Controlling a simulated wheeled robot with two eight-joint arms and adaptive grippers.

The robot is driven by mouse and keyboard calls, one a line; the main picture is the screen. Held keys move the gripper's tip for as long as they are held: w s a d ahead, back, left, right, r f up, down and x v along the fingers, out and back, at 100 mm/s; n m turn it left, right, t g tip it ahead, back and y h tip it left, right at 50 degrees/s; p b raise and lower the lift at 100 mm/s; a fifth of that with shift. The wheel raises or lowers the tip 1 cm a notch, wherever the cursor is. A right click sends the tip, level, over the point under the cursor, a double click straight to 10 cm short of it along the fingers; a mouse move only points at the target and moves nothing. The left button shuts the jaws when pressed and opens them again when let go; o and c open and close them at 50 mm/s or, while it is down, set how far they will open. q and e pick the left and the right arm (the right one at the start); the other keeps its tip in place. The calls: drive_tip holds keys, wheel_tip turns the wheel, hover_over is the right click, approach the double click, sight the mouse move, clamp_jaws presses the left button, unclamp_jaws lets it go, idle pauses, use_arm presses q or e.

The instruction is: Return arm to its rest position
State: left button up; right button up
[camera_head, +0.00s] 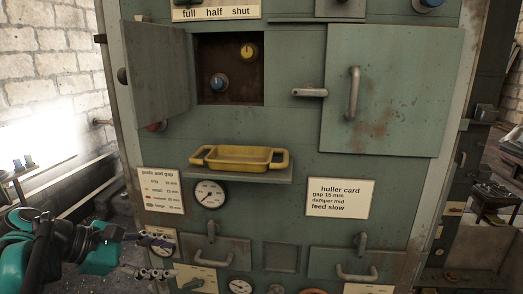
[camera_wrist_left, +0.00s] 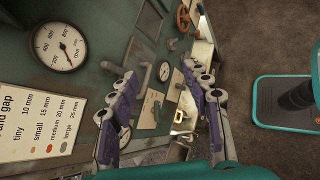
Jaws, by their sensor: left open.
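My left arm comes in from the lower left of the head view. Its gripper (camera_head: 168,257) is open and empty in front of the lower left of the green machine panel (camera_head: 290,130). In the left wrist view its two purple-and-grey fingers (camera_wrist_left: 162,76) are spread apart with nothing between them. I do not see my right gripper in either view.
A yellow tray (camera_head: 240,158) sits on a small ledge. The left cabinet door (camera_head: 158,70) stands open, showing a yellow and a blue knob; the right door (camera_head: 393,92) is shut. A dial gauge (camera_head: 209,194) and handles (camera_head: 356,273) are near the gripper. Floor (camera_wrist_left: 262,45) shows at right.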

use_arm(q)
drive_tip(key=s+d+f+m+y+b, duration=0.1)
drive_tip(key=s+f+m+y+b, duration=0.2)
drive_tip(key=f, duration=1.2)
drive_tip(key=s+d+f+m+y+b, duration=0.1)
drive_tip(key=s+f+m+y+b, duration=0.2)
drive_tip(key=f+m+b, duration=0.7)
drive_tip(key=s+d+f+m+t+y+b, duration=0.1)
drive_tip(key=s+f+m+b, duration=0.3)
drive_tip(key=f, duration=1.8)
drive_tip(key=m+y+b, duration=0.1)
drive_tip(key=m+b, duration=0.1)
drive_tip(key=b, duration=0.2)
drive_tip(key=shift+m+y, duration=0.4)
use_arm(e)
wheel_tip(320, 180, down, 23)
drive_tip(key=shift+f, duration=0.15)
